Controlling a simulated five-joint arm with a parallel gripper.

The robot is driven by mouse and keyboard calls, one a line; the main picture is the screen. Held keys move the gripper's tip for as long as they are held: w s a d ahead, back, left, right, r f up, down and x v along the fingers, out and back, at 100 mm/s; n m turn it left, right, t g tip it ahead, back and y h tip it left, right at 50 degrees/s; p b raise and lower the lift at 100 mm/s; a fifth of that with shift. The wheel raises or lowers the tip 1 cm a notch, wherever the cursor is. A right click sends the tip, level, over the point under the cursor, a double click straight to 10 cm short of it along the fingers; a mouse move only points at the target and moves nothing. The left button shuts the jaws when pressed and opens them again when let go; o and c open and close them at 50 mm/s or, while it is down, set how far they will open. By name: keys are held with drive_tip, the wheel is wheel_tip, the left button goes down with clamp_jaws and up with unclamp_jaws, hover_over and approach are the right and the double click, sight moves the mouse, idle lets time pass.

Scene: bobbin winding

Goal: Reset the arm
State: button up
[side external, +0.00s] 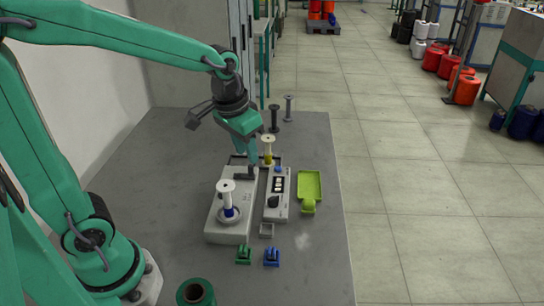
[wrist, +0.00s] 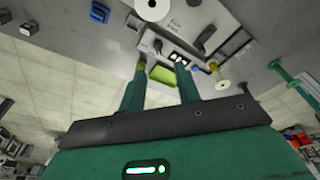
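My gripper (side external: 252,152) hangs from my arm with its fingers pointing down over the back of the grey winding machine (side external: 215,229). In the wrist view the two green fingers of my gripper (wrist: 160,64) stand apart, with nothing held between them. A white bobbin with blue thread (side external: 227,193) stands upright on the machine's front. A bobbin with yellow thread (side external: 267,150) stands upright behind the machine, to the right of my fingers; it also shows in the wrist view (wrist: 218,78). Whether my fingertips touch the machine cannot be told.
A control box (side external: 277,207) sits right of the machine, with a lime green tray (side external: 310,186) beyond it. A dark bobbin (side external: 274,118) and a grey bobbin (side external: 289,108) stand at the back. Small green (side external: 243,254) and blue (side external: 271,257) pieces lie in front.

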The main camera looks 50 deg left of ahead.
drive_tip(key=s+a+r+t, duration=0.1)
drive_tip(key=s+r+t, duration=0.2)
drive_tip(key=s, duration=0.8)
drive_tip(key=shift+v, duration=0.85)
